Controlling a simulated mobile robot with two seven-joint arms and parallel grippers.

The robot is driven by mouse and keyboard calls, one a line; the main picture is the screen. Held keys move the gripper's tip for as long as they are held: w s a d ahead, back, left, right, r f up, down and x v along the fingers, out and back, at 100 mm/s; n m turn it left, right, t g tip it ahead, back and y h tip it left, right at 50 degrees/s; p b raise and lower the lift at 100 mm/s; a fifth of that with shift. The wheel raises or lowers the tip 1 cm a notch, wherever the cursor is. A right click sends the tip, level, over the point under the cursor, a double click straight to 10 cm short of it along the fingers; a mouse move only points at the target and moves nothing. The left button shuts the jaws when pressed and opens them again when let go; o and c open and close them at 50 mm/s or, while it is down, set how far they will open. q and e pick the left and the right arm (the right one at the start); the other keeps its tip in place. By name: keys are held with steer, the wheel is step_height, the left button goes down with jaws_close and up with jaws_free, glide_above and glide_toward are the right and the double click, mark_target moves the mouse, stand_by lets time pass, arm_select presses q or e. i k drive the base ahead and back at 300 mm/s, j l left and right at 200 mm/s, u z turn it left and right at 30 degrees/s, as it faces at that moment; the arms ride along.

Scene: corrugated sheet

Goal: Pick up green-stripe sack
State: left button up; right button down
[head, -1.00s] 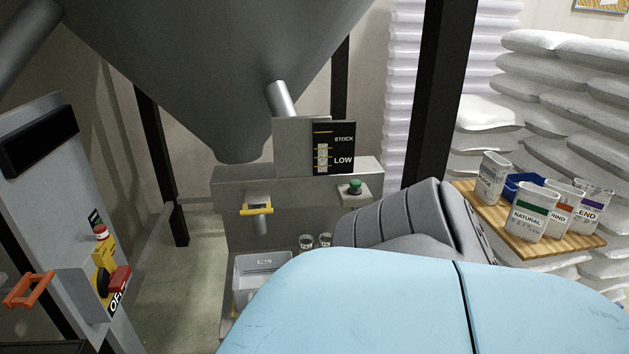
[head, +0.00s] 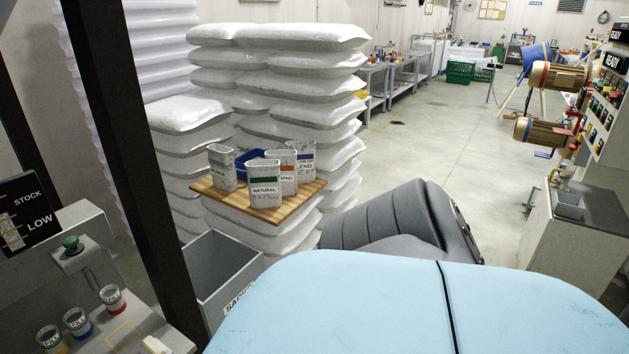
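Small sacks stand on a wooden board (head: 230,203) that rests on stacked white bags. The green-stripe sack (head: 264,184) is at the front of the group, upright, with a green band and the word NATURAL. An orange-stripe sack (head: 285,171) stands just behind it to the right, and a purple-stripe sack (head: 303,158) is further right. A grey-white sack (head: 222,168) stands at the left, its stripe not clear. A blue container (head: 249,158) sits behind them. Neither of my grippers is in view.
A grey bin (head: 226,272) stands on the floor below the board. A dark post (head: 125,150) and a panel marked LOW (head: 25,218) are at left, with several labelled cups. Large white bag stacks (head: 285,75) rise behind. Open floor (head: 430,140) lies right of the stacks.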

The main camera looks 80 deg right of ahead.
mark_target(263, 176)
steer(key=z, duration=2.2)
steer(key=u, duration=3.8)
steer(key=z, duration=3.75)
